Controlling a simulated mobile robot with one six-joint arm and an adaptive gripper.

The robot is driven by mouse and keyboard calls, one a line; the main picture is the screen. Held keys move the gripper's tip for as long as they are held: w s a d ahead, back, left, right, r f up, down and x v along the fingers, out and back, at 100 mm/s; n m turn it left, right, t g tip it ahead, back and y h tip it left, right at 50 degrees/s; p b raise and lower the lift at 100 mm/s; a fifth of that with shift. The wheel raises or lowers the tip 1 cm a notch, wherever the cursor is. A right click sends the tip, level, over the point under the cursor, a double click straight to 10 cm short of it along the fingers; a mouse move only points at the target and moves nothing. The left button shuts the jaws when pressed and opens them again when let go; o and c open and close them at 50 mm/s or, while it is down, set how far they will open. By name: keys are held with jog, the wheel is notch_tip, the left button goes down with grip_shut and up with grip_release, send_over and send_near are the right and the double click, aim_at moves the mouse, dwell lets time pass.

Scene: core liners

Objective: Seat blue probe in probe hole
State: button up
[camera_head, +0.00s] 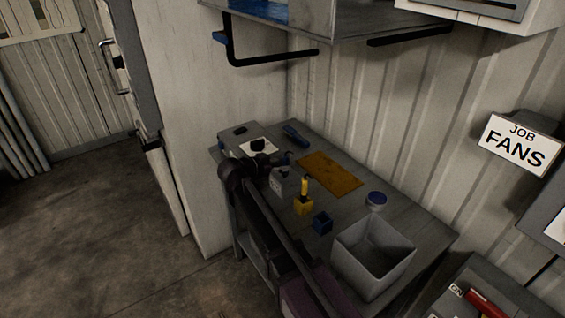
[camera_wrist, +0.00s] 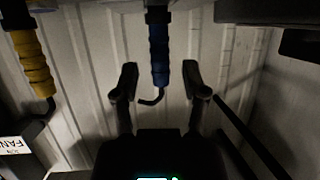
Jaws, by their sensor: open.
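The blue probe (camera_wrist: 159,55) has a ribbed handle and a hooked end. In the wrist view, which looks upside down, it lies between the spread fingers of my open gripper (camera_wrist: 160,82), with a gap on each side. In the head view, my gripper (camera_head: 276,160) is low over the back left of the bench, partly hidden by my own arm. A small blue patch beside it (camera_head: 290,157) looks like the probe. A blue block (camera_head: 322,223) with a dark top opening stands empty on the bench. I cannot tell which opening is the probe hole.
A yellow probe (camera_head: 305,186) stands upright in a yellow block (camera_head: 303,206). A small grey box (camera_head: 279,184) is close to my gripper. A shelf (camera_head: 330,25) overhangs the bench.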

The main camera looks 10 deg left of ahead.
jog(key=p+v, duration=0.3)
jog(key=v, duration=0.5)
jog(key=shift+s+a, duration=0.15)
jog(key=shift+s, duration=0.2)
jog(key=shift+r, duration=0.1)
dwell(0.3)
